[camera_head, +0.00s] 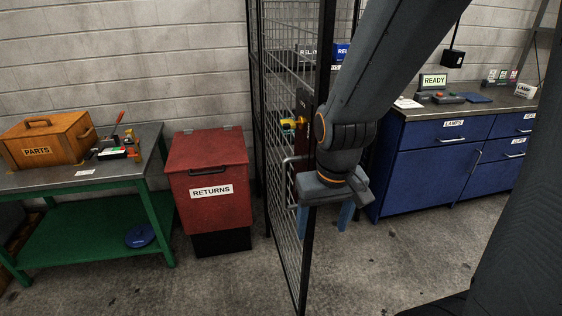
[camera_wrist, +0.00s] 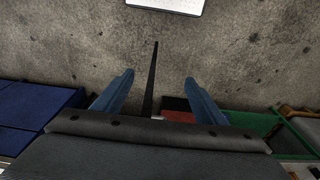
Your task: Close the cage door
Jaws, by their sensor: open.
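The cage door (camera_head: 284,205) is a wire-mesh panel in a black frame. It stands swung out toward me, seen at a steep angle in the head view. A grey pull handle (camera_head: 287,172) and a yellow latch part (camera_head: 290,123) sit near its free edge. My gripper (camera_head: 325,219) is open with its blue fingers pointing down, close to the door's free edge. In the wrist view the door shows from above as a thin black bar (camera_wrist: 153,80) between the open fingers (camera_wrist: 158,78). I cannot tell whether either finger touches it.
A red returns bin (camera_head: 212,185) stands left of the door, beside a green table (camera_head: 88,178) with a wooden parts box (camera_head: 46,140). Blue cabinets (camera_head: 430,160) with a grey counter stand at the right. Labelled boxes (camera_head: 308,55) sit behind the mesh. The floor right of the door is clear.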

